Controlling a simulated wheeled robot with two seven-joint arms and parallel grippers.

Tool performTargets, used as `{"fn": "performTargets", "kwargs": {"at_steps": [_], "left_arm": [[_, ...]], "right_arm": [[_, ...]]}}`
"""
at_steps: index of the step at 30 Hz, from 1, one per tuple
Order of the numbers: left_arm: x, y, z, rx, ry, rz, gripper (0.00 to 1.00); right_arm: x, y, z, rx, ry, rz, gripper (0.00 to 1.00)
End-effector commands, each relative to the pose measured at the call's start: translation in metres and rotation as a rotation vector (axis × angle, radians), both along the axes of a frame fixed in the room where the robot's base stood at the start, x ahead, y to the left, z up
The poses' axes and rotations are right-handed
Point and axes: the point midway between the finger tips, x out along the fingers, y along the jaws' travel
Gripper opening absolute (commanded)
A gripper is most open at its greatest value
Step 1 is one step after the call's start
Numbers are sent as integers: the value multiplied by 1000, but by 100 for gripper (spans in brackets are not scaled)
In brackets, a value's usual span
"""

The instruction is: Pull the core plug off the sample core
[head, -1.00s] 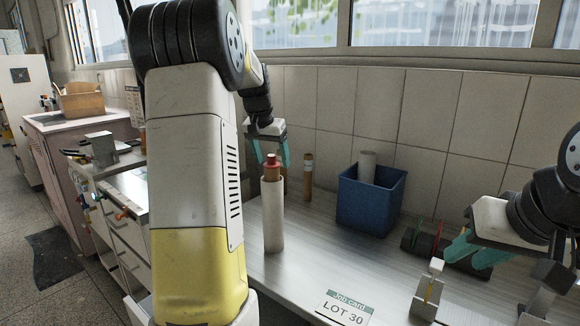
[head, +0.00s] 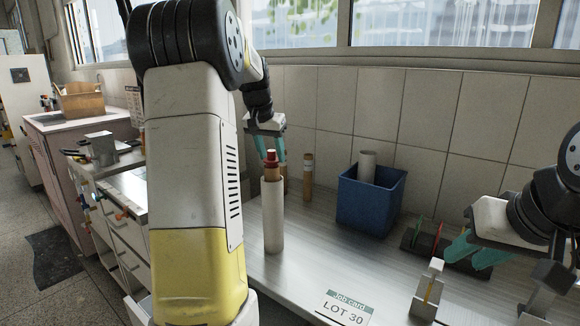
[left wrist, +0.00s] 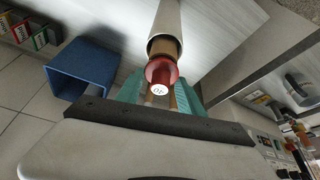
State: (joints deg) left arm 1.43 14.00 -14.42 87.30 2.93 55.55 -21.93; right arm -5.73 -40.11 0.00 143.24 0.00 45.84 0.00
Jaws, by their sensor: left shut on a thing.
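The sample core (head: 273,215) is an upright white tube on the grey bench, and it also shows in the left wrist view (left wrist: 178,20). The core plug (head: 272,172) is a brown cylinder with a red cap, sticking up out of the tube's top. In the left wrist view, the plug's red cap (left wrist: 161,71) has a white marked end, and brown shows between cap and tube rim. My left gripper (head: 270,157) is shut on the plug, with teal fingers on either side. My right gripper (head: 468,256) is empty at the right, with its fingers apart.
A blue bin (head: 370,205) with a pale tube (head: 367,166) inside stands right of the core. A brown tube (head: 307,175) stands behind. A rack (head: 425,243), a small block stand (head: 428,292) and a LOT 30 card (head: 344,307) are further right.

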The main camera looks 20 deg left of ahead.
Motion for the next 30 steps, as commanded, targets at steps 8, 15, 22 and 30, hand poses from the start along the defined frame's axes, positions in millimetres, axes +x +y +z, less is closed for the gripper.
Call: {"fn": "performTargets", "kwargs": {"at_steps": [8, 15, 22, 30], "left_arm": [[0, 0, 15, 1, -2, 0, 6], [0, 0, 27, 1, -1, 0, 6], [0, 0, 34, 1, 0, 0, 6], [0, 0, 34, 0, 0, 0, 6]], "right_arm": [[0, 0, 0, 0, 0, 0, 32], [0, 0, 0, 0, 0, 0, 32], [0, 0, 0, 0, 0, 0, 32], [0, 0, 0, 0, 0, 0, 32]]}}
